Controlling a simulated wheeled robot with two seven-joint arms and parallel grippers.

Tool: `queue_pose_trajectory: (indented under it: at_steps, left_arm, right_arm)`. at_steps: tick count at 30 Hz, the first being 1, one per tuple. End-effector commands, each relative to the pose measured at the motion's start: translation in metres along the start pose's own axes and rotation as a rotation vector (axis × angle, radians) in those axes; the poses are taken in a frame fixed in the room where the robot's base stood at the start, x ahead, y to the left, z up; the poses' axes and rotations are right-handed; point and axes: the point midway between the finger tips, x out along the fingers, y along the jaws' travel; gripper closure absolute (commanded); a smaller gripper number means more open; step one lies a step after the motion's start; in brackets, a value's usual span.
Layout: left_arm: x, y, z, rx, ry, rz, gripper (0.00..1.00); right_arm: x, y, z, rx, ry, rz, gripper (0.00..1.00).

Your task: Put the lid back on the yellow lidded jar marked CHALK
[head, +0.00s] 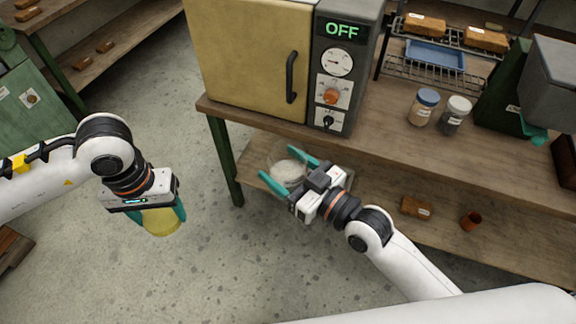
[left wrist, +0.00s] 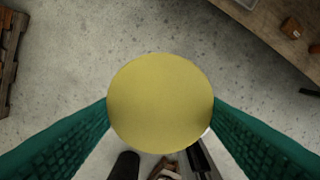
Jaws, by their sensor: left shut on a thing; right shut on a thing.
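A yellow round lid (head: 162,222) is between the fingers of my left gripper (head: 158,214), held over open floor. In the left wrist view the lid (left wrist: 160,103) shows as a plain yellow disc with a teal finger on each side. My right gripper (head: 286,168) is shut on a clear jar (head: 287,153) with whitish contents, in front of the bench. No lid shows on this jar, and I cannot read any CHALK marking on it. The lid and the jar are well apart.
A kiln with an OFF display (head: 341,31) stands on the wooden bench (head: 390,130). A blue-lidded jar (head: 424,107) and a white-lidded jar (head: 455,115) stand right of it. The lower shelf holds a brick (head: 416,208) and a small brown pot (head: 471,221). Clear floor lies between my grippers.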

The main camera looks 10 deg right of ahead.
Motion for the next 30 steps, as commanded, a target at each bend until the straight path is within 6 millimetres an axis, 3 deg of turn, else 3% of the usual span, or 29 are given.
queue_pose_trajectory:
  at_steps: [5, 8, 15, 19, 24, 30]
  left_arm:
    - [-0.003, -0.006, 0.005, 0.015, -0.003, -0.003, 0.56]
    - [-0.011, -0.021, 0.015, 0.057, -0.006, -0.012, 0.56]
    - [-0.052, -0.09, 0.052, 0.253, -0.016, -0.031, 0.56]
    - [-0.08, -0.132, 0.063, 0.376, -0.017, -0.033, 0.56]
    - [-0.116, -0.184, 0.065, 0.531, -0.012, -0.022, 0.56]
    - [-0.144, -0.226, 0.058, 0.66, -0.004, -0.005, 0.56]
  right_arm:
    - [0.0, 0.0, 0.0, 0.0, -0.001, -0.001, 0.73]
    - [0.0, 0.0, 0.001, 0.0, -0.002, -0.001, 0.73]
    - [0.0, 0.0, 0.001, 0.0, -0.003, -0.001, 0.73]
    - [0.0, 0.0, 0.001, 0.0, -0.003, -0.001, 0.73]
    - [0.0, 0.0, 0.001, 0.0, -0.003, -0.001, 0.73]
    - [0.0, 0.0, 0.001, -0.001, -0.003, -0.001, 0.73]
